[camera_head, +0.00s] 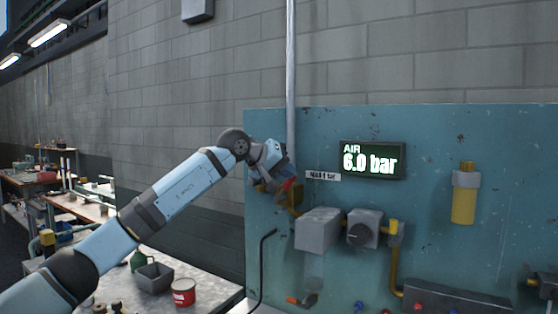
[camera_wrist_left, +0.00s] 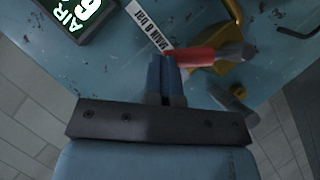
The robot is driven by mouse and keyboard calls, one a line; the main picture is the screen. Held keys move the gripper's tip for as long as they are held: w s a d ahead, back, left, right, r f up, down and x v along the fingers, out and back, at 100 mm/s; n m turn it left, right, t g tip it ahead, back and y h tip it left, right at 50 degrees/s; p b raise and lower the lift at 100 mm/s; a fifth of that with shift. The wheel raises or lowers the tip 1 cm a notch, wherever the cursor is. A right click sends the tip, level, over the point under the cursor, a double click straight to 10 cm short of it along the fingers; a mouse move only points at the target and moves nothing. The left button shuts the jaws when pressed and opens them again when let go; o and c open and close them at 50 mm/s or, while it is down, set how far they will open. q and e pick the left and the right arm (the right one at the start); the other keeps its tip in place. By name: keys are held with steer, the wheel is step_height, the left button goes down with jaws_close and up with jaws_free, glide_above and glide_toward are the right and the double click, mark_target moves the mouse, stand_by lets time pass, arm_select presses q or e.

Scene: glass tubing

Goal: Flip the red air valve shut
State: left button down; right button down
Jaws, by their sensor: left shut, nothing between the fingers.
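The red air valve handle (camera_head: 289,184) sits at the left part of the blue panel, on a yellow-brass pipe fitting (camera_head: 298,194). In the left wrist view the red handle (camera_wrist_left: 192,57) runs sideways from a grey hub to the fingertips. My left gripper (camera_head: 284,172) is at the valve, its fingers pointing at the panel and partly hidden by the wrist. In the left wrist view its fingers (camera_wrist_left: 165,65) are shut, with nothing between them, right beside the free end of the handle. I cannot tell whether they touch it. My right gripper is not in view.
A display (camera_head: 371,160) reads AIR 6.0 bar, with a white label (camera_head: 323,176) left of it. A bench with a red tin (camera_head: 184,293) stands lower left.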

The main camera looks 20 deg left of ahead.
arm_select(q)
steer(key=shift+d+f+m+y, duration=0.7)
steer(key=shift+d+f+y, duration=0.1)
steer(key=shift+f+y, duration=0.25)
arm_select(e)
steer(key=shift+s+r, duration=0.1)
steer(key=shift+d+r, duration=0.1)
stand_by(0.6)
